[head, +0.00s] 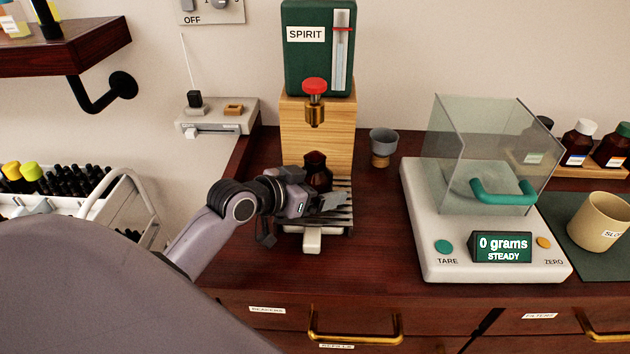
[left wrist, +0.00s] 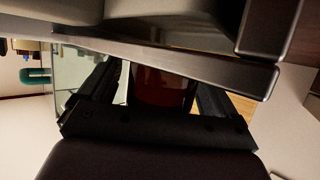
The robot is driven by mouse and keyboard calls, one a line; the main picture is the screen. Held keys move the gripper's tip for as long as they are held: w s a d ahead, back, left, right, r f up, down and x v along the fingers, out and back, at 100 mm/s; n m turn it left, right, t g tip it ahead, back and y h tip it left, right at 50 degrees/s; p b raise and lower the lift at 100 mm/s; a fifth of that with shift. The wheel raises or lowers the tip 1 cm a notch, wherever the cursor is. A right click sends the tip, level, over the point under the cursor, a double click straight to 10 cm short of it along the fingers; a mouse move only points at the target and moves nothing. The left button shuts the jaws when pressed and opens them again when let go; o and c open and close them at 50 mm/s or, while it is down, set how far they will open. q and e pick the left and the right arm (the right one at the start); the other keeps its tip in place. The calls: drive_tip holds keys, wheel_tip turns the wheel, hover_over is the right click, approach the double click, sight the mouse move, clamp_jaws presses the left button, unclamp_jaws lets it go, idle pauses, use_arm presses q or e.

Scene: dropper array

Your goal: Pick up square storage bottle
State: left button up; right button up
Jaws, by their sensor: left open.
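A dark red-brown bottle (head: 316,168) stands on the slatted platform (head: 343,217) under the brass tap of the spirit dispenser. My left gripper (head: 328,203) reaches in from the left at the front of the bottle and hides its lower part. In the left wrist view the red-brown bottle (left wrist: 160,87) shows between the two dark fingers of my open left gripper (left wrist: 155,95). I cannot tell whether the fingers touch it. My right gripper is not in view.
The green SPIRIT tank (head: 308,65) with a red-knobbed tap (head: 315,100) hangs right above the bottle. A grey cup (head: 383,141) stands to the right. A glass-shielded scale (head: 430,262) reading 0 grams is further right. Brown bottles (head: 580,143) line the far right.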

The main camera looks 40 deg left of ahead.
use_arm(q)
drive_tip(key=shift+c, duration=0.3)
drive_tip(key=c, duration=1.5)
drive_tip(key=shift+o, duration=0.2)
drive_tip(key=shift+r, duration=0.1)
